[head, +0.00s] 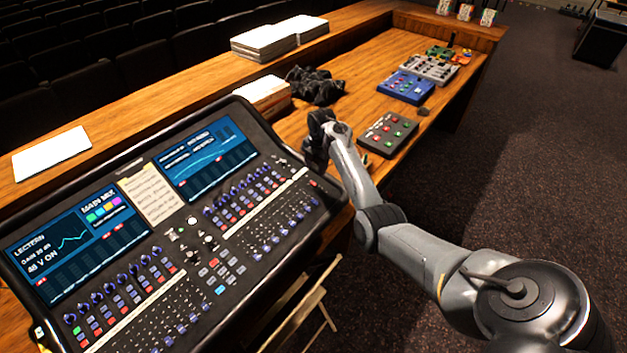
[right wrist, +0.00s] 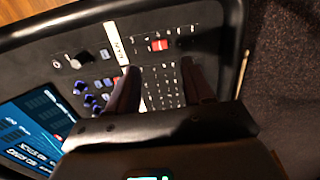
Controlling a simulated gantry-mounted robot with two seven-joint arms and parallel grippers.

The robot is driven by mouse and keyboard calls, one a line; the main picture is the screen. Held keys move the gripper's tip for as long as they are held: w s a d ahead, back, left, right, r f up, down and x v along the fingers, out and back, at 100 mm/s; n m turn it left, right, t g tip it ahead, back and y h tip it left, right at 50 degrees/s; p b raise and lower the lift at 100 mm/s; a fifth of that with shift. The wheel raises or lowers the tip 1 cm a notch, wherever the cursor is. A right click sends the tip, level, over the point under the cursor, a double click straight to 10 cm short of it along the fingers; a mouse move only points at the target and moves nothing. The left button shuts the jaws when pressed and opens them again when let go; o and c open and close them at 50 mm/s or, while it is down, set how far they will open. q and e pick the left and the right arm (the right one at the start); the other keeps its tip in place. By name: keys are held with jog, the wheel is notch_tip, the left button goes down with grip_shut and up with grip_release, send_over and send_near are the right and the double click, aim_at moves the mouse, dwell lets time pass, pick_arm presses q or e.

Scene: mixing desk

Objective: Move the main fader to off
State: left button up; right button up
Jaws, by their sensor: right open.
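The mixing desk (head: 318,196) is a black console with two lit screens, knobs, coloured buttons and rows of faders. In the head view my right gripper (head: 312,160) is over the desk's right end, by the upper right corner. In the right wrist view the two dark fingers of my right gripper (right wrist: 160,82) stand apart, with nothing held between them. Part of the fader panel (right wrist: 163,95) shows between and beyond the fingers, with a red button (right wrist: 158,45) past the tips. I cannot pick out the main fader; the arm and fingers hide part of this end. My left gripper is not in view.
A black box with coloured buttons (head: 388,133) sits right of my gripper. Beyond are a blue pedal (head: 406,87), a dark crumpled cloth (head: 315,86) and paper stacks (head: 264,92). A notepad sheet (head: 151,193) lies between the screens.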

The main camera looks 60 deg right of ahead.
aim_at(313, 183)
jog(key=f, duration=0.5)
jog(key=f+b, duration=0.1)
jog(key=f, duration=0.2)
jog(key=shift+w+d, duration=0.1)
jog(key=shift+w, duration=0.3)
jog(key=shift+r, duration=0.1)
grip_shut()
